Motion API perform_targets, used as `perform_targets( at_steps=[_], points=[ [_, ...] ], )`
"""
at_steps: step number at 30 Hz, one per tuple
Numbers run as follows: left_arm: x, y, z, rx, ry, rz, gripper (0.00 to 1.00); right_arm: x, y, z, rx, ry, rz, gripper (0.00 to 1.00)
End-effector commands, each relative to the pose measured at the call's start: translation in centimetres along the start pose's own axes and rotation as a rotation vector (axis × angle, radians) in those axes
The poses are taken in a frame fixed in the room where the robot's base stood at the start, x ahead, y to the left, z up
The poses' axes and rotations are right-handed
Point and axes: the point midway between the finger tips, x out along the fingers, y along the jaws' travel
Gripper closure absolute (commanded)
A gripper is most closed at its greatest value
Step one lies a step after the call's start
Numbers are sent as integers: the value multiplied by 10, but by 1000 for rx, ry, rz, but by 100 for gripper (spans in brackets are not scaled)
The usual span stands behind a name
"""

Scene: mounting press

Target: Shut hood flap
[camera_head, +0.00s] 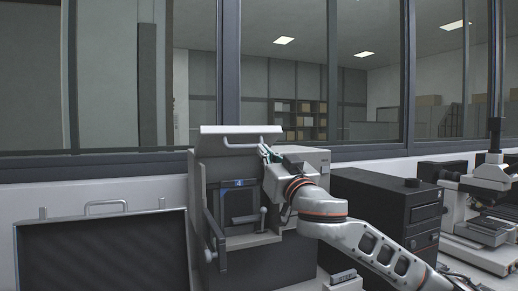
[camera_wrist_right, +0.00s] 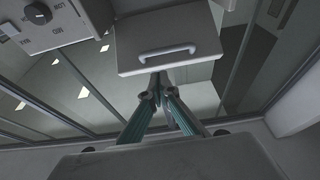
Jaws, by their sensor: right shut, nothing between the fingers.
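The hood flap (camera_head: 215,131) is a light grey panel at the top of the grey mounting press (camera_head: 202,172). It stands raised, with a bar handle (camera_head: 240,145) along its lower edge. The press front below it is open to view, with a dark recess (camera_head: 238,203) inside. My right gripper (camera_head: 266,151) is shut and empty near the right end of the handle. In the right wrist view the flap (camera_wrist_right: 165,25) and its handle (camera_wrist_right: 168,52) lie just beyond the closed fingertips (camera_wrist_right: 159,82). I cannot tell whether they touch the flap. My left gripper is not in view.
A dark tray-like panel with a handle (camera_head: 105,250) stands at the left. A black box unit (camera_head: 375,205) and a microscope-like instrument (camera_head: 490,190) stand at the right. A window wall is behind the press. A control panel with a knob (camera_wrist_right: 38,13) shows in the wrist view.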

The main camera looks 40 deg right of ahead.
Motion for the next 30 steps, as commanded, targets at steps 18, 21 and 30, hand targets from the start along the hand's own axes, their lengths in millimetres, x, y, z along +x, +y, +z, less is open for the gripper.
perform_targets(
  at_steps=[18, 21, 30],
  points=[
    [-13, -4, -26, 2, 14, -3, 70, 83, 0, -1, 0, 0, 1, 100],
    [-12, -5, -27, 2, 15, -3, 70, 85, 0, 0, 0, -1, 1, 100],
    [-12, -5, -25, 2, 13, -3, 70, 84, 0, 1, 0, -1, 0, 100]
  ],
)
